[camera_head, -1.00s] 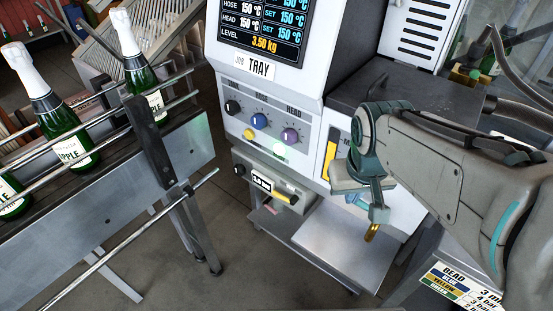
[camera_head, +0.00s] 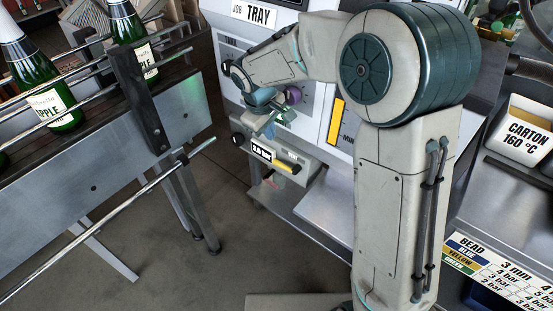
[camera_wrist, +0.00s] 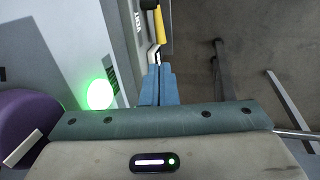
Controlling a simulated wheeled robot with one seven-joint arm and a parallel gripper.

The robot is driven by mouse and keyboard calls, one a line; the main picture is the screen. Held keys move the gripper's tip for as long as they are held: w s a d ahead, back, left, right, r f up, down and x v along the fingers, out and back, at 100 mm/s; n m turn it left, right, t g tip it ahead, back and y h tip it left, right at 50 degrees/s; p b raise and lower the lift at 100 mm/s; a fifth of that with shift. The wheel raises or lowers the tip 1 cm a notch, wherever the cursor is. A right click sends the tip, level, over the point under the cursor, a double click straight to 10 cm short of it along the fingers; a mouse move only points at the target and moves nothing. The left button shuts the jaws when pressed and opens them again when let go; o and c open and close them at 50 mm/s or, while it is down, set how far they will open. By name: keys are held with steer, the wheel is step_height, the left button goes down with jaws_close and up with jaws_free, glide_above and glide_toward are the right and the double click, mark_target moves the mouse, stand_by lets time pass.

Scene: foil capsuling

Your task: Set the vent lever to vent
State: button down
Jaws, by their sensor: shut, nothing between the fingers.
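The vent lever has a yellow handle (camera_head: 287,166) on the front of a grey unit under the control panel, beside a small pressure display (camera_head: 262,153). In the wrist view the yellow handle (camera_wrist: 160,27) lies just beyond my fingertips, beside a panel lettered VENT (camera_wrist: 138,22). My gripper (camera_head: 269,131) is in front of the panel, just above the grey unit. In the wrist view its blue fingers (camera_wrist: 158,68) are shut together and empty. The fingertips are close to the near end of the lever; whether they touch it I cannot tell.
A purple knob (camera_head: 293,95) sits close to my gripper, and a lit green lamp (camera_wrist: 99,94) shows in the wrist view. A conveyor with rails (camera_head: 182,112) and green bottles (camera_head: 40,85) stands at left. A grey shelf (camera_head: 325,215) is below the unit.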

mark_target(279, 162)
steer(key=shift+f, duration=0.1)
steer(key=b+x, duration=0.1)
steer(key=x, duration=1.2)
steer(key=shift+w+d+f+b, duration=0.1)
steer(key=shift+w+f+b, duration=0.05)
steer(key=shift+f+b, duration=0.2)
steer(key=shift+w+p, duration=0.1)
steer(key=shift+p, duration=0.2)
